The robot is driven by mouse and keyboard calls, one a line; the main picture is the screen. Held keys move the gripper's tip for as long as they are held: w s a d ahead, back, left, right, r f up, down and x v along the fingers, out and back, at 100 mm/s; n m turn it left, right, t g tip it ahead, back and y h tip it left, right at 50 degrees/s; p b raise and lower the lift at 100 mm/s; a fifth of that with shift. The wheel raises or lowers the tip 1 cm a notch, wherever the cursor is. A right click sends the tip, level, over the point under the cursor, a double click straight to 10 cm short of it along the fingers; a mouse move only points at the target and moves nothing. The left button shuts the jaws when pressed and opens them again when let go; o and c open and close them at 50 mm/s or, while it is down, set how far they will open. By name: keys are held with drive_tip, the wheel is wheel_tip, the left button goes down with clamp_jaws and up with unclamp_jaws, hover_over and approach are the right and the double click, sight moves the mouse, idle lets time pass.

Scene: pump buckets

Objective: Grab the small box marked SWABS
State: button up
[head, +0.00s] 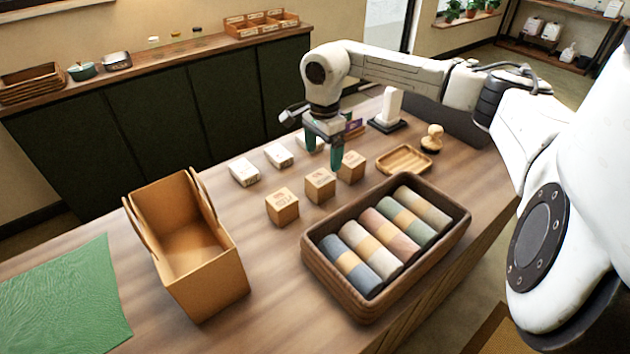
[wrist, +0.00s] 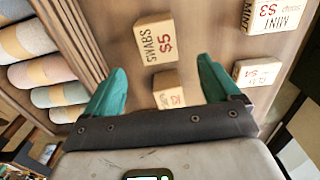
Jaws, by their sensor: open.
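The small brown SWABS box (wrist: 153,42), marked $5, stands on the table ahead of my fingertips in the wrist view. It appears to be the middle box (head: 320,186) of a row of three in the head view; its lettering is too small there to confirm. My gripper (head: 326,152) is above the far end of this row, open and empty. In the wrist view my gripper (wrist: 160,80) has its green fingers wide apart, with another small brown box (wrist: 168,88) showing between them, partly hidden by the gripper body.
White boxes (head: 243,172) stand left of the row; one reads MINT $3 (wrist: 270,14). A basket of rolled towels (head: 325,278) is at the right. A tall open brown bag (head: 205,275) stands front left. A wooden tray (head: 404,160) and stamp (head: 432,140) lie farther right.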

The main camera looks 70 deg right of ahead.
sight(320, 178)
wheel_tip(320, 178, down, 4)
drive_tip(key=shift+w+r+p, duration=0.1)
drive_tip(key=shift+r+p, duration=0.05)
drive_tip(key=shift+p, duration=0.2)
drive_tip(key=shift+a+f+p, duration=0.25)
drive_tip(key=shift+f+p, duration=0.3)
drive_tip(key=shift+f, duration=0.8)
drive_tip(key=shift+a+f+p, duration=0.2)
drive_tip(key=shift+f+p, duration=0.3)
drive_tip(key=shift+f, duration=0.8)
drive_tip(key=c, duration=1.1)
